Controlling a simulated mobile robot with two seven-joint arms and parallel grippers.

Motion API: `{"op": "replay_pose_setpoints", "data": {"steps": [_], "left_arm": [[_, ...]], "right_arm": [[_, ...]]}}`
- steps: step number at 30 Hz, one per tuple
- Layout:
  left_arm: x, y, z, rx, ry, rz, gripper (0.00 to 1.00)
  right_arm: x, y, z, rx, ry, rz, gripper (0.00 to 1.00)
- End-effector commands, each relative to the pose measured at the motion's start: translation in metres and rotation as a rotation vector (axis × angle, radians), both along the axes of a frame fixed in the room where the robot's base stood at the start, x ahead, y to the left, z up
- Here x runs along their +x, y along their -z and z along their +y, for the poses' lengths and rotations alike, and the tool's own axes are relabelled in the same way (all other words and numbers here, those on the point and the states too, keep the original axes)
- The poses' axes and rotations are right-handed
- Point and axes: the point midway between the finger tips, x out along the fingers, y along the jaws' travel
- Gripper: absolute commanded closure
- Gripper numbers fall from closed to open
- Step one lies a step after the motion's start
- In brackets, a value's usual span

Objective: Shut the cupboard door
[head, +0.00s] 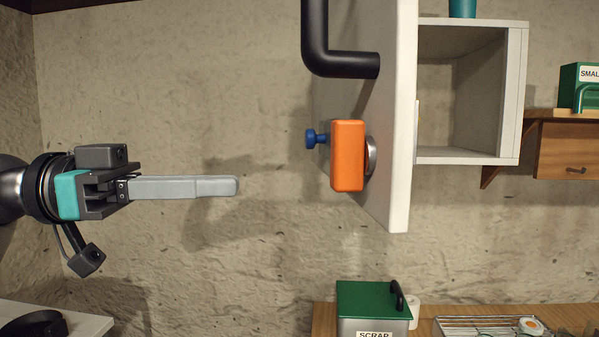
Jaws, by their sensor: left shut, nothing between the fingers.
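The pale cupboard (519,95) hangs on the stone wall at the upper right, and its inside shows empty. Its white door (401,130) stands open at the cupboard's left side, seen nearly edge-on. A black bar handle (316,40) sticks out from the door's left face. Below it, an orange block (348,156) with a blue knob sits against that face on a round metal piece. My left gripper (232,186) is shut and empty, its fingers pointing right, with a clear gap to the orange block and door. My right gripper is out of view.
A green-lidded scrap bin (372,300) and a wire rack (488,326) stand on the wooden counter below. A teal cup (462,8) stands on the cupboard. A wooden shelf (567,140) with a green box (580,86) is at the right.

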Motion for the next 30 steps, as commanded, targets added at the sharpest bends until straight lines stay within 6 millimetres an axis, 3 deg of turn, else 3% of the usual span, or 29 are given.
{"op": "replay_pose_setpoints", "data": {"steps": [6,13,18,30], "left_arm": [[0.008,-0.003,-0.042,0.0,0.003,0.001,1.0],[0.015,-0.002,-0.074,-0.001,0.0,0.002,1.0],[0.018,-0.001,-0.085,-0.003,-0.002,0.003,1.0],[0.018,0.0,-0.087,-0.001,-0.004,0.002,1.0]], "right_arm": [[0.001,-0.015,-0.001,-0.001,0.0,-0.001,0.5],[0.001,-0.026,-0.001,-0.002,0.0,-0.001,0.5],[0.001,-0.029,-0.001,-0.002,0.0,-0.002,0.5],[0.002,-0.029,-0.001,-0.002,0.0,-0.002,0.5]]}}
